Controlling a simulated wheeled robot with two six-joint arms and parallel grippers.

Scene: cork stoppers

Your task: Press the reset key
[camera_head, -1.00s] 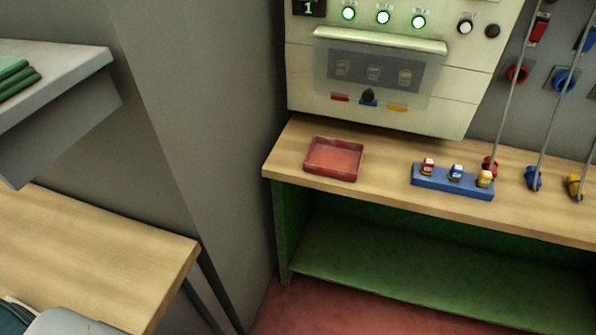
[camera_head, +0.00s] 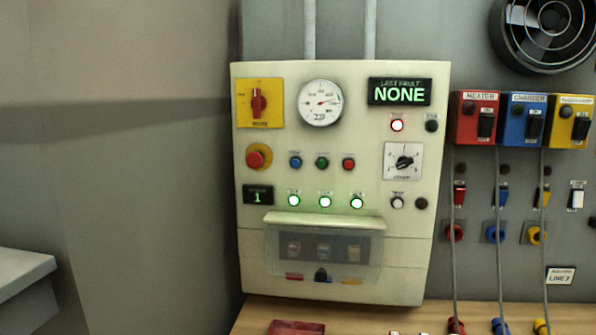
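A cream control panel (camera_head: 341,240) hangs on the wall in the head view. Its display (camera_head: 399,92) reads "LAST FAULT NONE". Below the display are a lit white lamp with a red rim (camera_head: 397,125) and a dark round button (camera_head: 432,125); their labels are too small to read. Blue (camera_head: 295,162), green (camera_head: 322,162) and red (camera_head: 348,163) buttons sit mid-panel. Lower right are a white button (camera_head: 397,202), labelled "TEST", and a dark round one (camera_head: 421,203). I cannot tell which is the reset key. Neither gripper is in view.
The panel has a red rotary switch (camera_head: 258,103), a red mushroom button (camera_head: 256,158), a gauge (camera_head: 320,102) and a clear-fronted cover (camera_head: 323,250). Red (camera_head: 466,120), blue (camera_head: 513,122) and yellow (camera_head: 556,124) switch boxes are at right. A red tray (camera_head: 296,327) rests on the bench (camera_head: 250,318).

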